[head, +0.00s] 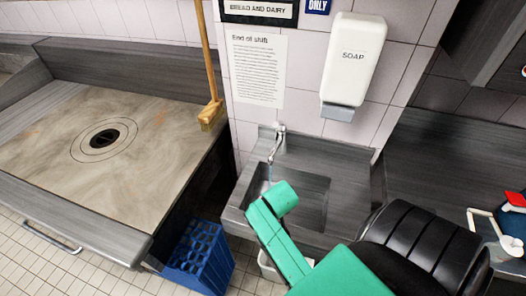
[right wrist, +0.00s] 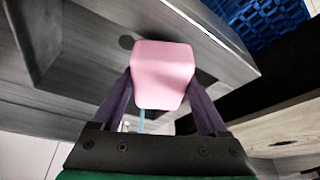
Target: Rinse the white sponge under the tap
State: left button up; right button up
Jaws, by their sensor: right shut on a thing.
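My right gripper (right wrist: 163,88) is shut on a pink, block-shaped sponge (right wrist: 163,72) in the right wrist view. I see no white sponge. The metal sink (head: 315,195) stands against the tiled wall, with its tap (head: 280,142) at the back. A thin pale blue streak, which looks like running water, shows below the tap and also beside the sponge in the right wrist view; I cannot tell whether it touches the sponge. In the head view my green right arm reaches over the basin and hides the gripper and sponge. My left gripper is not in view.
A white soap dispenser (head: 352,65) hangs above the sink. A blue crate (head: 200,255) stands on the floor at the left, beside the worktop (head: 60,150). A broom (head: 210,115) leans in the corner. A pale bin (head: 268,265) shows below the sink.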

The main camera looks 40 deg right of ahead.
jog(key=shift+w+d, duration=0.3)
jog(key=shift+d, duration=0.35)
jog(key=w, duration=0.2)
jog(key=shift+w+d+f, duration=0.3)
jog(key=shift+w+d, duration=0.05)
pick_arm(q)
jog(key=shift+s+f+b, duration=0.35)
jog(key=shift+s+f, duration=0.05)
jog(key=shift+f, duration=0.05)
pick_arm(e)
jog(key=w+d+f, duration=0.1)
jog(key=w+d, duration=0.4)
jog(key=d, duration=0.1)
jog(key=shift+w+f, duration=0.35)
jog(key=shift+w, duration=0.05)
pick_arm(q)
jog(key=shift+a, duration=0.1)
pick_arm(e)
jog(key=shift+a, duration=0.1)
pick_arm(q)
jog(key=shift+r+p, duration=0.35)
pick_arm(e)
jog(key=shift+s+a, duration=2.75)
jog(key=shift+s, duration=0.2)
